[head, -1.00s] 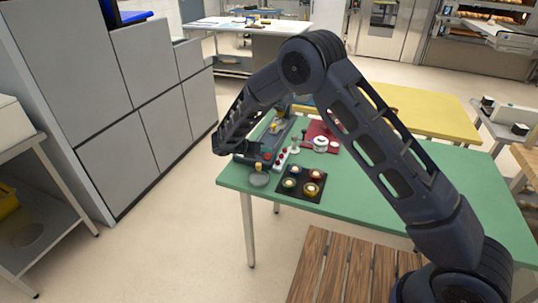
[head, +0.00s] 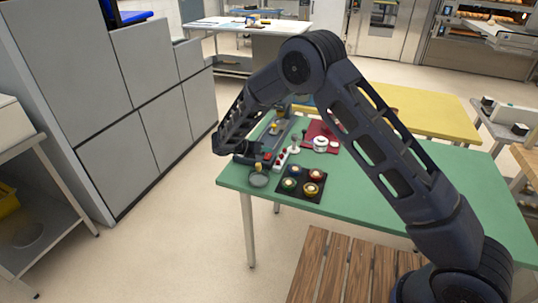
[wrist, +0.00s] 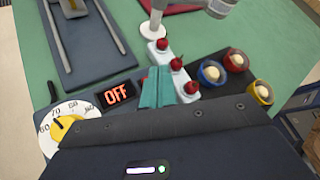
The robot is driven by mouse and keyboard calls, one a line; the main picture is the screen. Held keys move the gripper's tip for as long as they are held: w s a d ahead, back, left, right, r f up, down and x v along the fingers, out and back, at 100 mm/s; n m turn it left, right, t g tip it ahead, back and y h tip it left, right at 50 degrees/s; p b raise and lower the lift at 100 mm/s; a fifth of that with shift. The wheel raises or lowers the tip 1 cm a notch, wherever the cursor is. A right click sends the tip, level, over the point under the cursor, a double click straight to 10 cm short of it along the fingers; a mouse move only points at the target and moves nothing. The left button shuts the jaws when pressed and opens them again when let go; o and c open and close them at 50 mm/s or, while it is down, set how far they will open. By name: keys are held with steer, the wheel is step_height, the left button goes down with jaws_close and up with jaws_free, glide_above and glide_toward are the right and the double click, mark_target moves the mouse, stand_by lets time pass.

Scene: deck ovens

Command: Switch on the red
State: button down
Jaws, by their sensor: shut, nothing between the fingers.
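In the wrist view, my gripper (wrist: 157,88) shows as shut teal fingertips beside a white strip (wrist: 160,57) with red knobs, left of the coloured round units. The red round unit (wrist: 236,61) has a cream top. It sits on a black board, also seen in the head view (head: 316,174). Blue (wrist: 211,73) and yellow (wrist: 262,92) units sit near it. The green one (head: 289,183) shows in the head view; I cannot see it in the wrist view. In the head view my fingertips are not clear.
A dial with a yellow knob (wrist: 66,127) lies left of the display. A dark panel with rails (wrist: 80,35) lies behind. The green table (head: 400,190) has free room at right.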

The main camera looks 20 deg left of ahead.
steer(key=shift+w+f, duration=0.1)
steer(key=shift+f, duration=0.1)
steer(key=shift+f, duration=0.2)
steer(key=shift+w+f, duration=0.15)
steer(key=shift+f, duration=0.2)
stand_by(0.9)
steer(key=shift+r, duration=0.2)
steer(key=shift+s+r, duration=0.25)
steer(key=shift+r, duration=0.3)
stand_by(0.4)
steer(key=shift+s+r, duration=0.3)
steer(key=shift+r, duration=0.5)
steer(key=shift+s+r, duration=0.3)
steer(key=shift+r, duration=0.45)
steer(key=shift+s+r, duration=0.3)
steer(key=shift+r, duration=0.5)
